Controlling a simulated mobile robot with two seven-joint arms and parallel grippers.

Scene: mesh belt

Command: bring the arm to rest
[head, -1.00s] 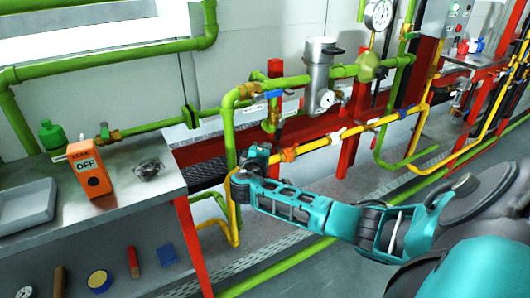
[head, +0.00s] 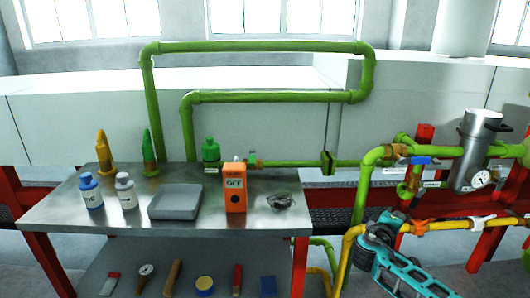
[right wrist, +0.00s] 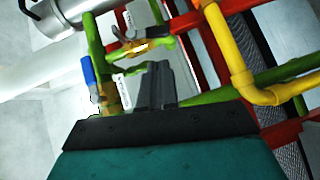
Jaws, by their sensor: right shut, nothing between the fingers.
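My right arm, teal with dark joints, comes in at the lower right of the head view. Its far end, with the right gripper (head: 377,233), is in front of the green and yellow pipes by the bench's right end. In the right wrist view the dark fingers of the right gripper (right wrist: 157,78) are together and hold nothing. Pipes show beyond them; whether any finger touches a pipe I cannot tell. My left gripper is in neither view.
A yellow pipe (head: 450,225) and a steel canister (head: 472,150) stand at the right.

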